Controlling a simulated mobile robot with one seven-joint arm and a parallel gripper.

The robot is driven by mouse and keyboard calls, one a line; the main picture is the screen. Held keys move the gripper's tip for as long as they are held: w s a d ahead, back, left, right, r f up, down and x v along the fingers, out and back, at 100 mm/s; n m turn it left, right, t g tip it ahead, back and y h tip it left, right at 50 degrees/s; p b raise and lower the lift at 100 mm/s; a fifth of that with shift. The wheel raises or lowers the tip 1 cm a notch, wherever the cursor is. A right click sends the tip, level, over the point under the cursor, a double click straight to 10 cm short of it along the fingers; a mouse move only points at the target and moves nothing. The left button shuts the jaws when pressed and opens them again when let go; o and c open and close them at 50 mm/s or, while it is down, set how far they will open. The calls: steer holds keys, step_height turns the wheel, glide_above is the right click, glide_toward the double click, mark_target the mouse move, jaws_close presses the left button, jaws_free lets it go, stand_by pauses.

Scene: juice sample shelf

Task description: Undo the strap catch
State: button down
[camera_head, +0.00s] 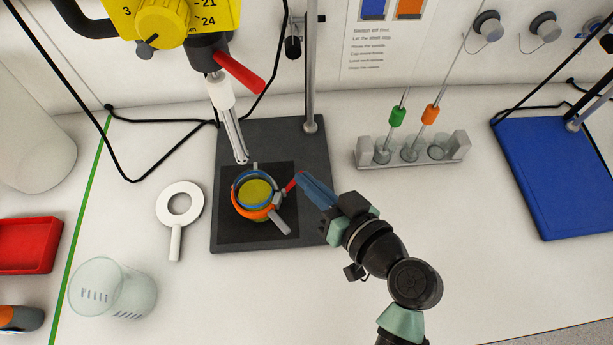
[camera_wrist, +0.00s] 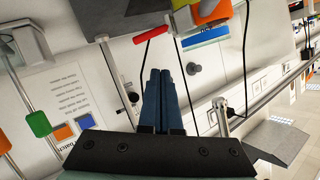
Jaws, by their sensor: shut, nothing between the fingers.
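A small cup (camera_head: 258,192) with yellow-green contents sits on a black pad, with a blue band and an orange band around it. A small red lever (camera_head: 291,185), seemingly the strap catch, sticks out from its right side; grey handles point lower right. In the wrist view the red lever (camera_wrist: 150,34) lies just beyond my fingertips, beside the banded cup (camera_wrist: 206,36). My gripper (camera_head: 301,177) has blue fingers pressed together, empty, pointing at the lever from the right. I cannot tell whether they touch it. The lever's joint with the strap is unclear.
A stirrer (camera_head: 165,22) with a yellow dial and red handle (camera_head: 238,72) hangs over the cup; its shaft ends just above. A white ring paddle (camera_head: 180,206), a glass beaker (camera_head: 112,288) and a rod rack (camera_head: 412,155) stand around. The bench front right is clear.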

step_height(320, 180, up, 3)
steer(key=d+n+g+y, duration=0.2)
steer(key=d+n, duration=0.1)
steer(key=n, duration=0.4)
steer(key=g+p, duration=0.1)
steer(key=p, duration=0.1)
glide_above(293, 182)
steer(key=w, duration=0.2)
step_height(293, 182, down, 3)
steer(key=f, duration=0.1)
steer(key=s+f, duration=0.1)
steer(key=f+p, duration=0.1)
steer(key=shift+s+d+n, duration=0.15)
steer(key=shift+d+n, duration=0.15)
steer(key=shift+d, duration=0.05)
steer(key=shift+s+d+f, duration=0.3)
steer(key=shift+f, duration=0.15)
